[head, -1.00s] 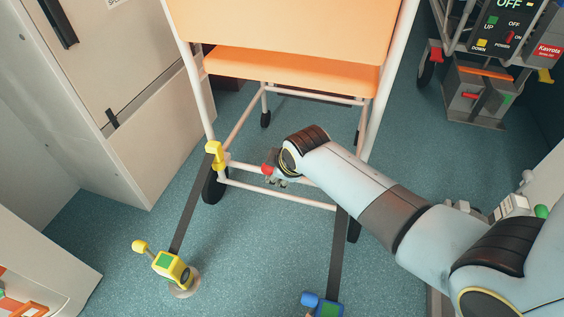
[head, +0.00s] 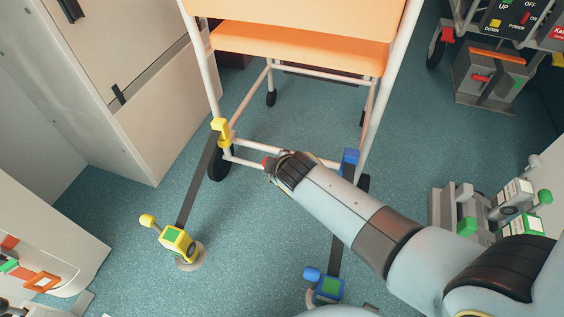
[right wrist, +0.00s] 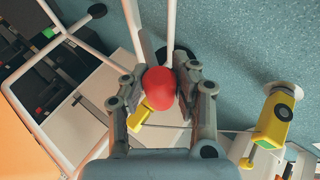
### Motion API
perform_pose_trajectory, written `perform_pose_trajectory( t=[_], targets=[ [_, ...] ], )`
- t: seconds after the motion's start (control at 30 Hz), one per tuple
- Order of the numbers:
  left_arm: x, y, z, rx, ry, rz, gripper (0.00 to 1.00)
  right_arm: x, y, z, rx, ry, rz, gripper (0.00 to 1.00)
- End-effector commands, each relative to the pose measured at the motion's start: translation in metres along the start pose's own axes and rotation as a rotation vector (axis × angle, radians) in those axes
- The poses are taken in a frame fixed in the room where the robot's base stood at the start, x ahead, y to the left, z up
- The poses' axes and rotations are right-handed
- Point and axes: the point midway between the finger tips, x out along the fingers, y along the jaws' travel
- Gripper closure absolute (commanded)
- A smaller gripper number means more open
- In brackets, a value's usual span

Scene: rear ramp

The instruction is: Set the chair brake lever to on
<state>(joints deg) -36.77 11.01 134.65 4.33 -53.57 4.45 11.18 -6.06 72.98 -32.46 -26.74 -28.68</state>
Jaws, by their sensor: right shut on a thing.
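The chair has an orange seat (head: 300,47) and a white tube frame with dark castors. The brake lever's round red knob (right wrist: 160,88) sits between the two fingers of my right gripper (right wrist: 178,88) in the right wrist view. The fingers are shut on it. In the head view only a bit of the red knob (head: 267,162) shows at the chair's low crossbars, beside my right wrist. My right wrist hides the fingers and most of the lever there. I cannot read an on or off mark. My left gripper is not in view.
A yellow hook (head: 220,129) and a blue hook (head: 350,158) hold dark straps at the chair's legs. The straps run to a yellow ratchet (head: 178,242) and a blue ratchet (head: 328,288) on the floor. A pale cabinet (head: 95,90) stands at left.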

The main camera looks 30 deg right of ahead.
Motion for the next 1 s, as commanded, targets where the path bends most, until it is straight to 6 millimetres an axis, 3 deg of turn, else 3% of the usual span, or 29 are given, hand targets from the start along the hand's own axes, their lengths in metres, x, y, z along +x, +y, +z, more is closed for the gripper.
perform_pose_trajectory(
  t=[0.03,0.23,0.27,0.47,0.77,1.0],
  targets=[
    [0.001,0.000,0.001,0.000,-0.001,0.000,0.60,0.000,-0.008,0.002,0.007,-0.006,-0.014,1.00],
    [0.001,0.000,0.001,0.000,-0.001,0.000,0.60,0.001,-0.008,0.003,0.007,-0.007,-0.016,1.00],
    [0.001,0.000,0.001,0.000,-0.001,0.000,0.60,0.001,-0.009,0.003,0.008,-0.008,-0.016,0.71],
    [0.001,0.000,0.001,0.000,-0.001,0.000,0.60,0.001,-0.006,0.003,0.004,-0.006,-0.011,0.47],
    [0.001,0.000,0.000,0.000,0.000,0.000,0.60,-0.002,-0.003,0.002,0.002,-0.004,-0.006,0.47],
    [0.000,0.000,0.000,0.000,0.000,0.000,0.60,-0.031,-0.003,0.002,0.004,-0.004,-0.007,0.47]
  ],
)
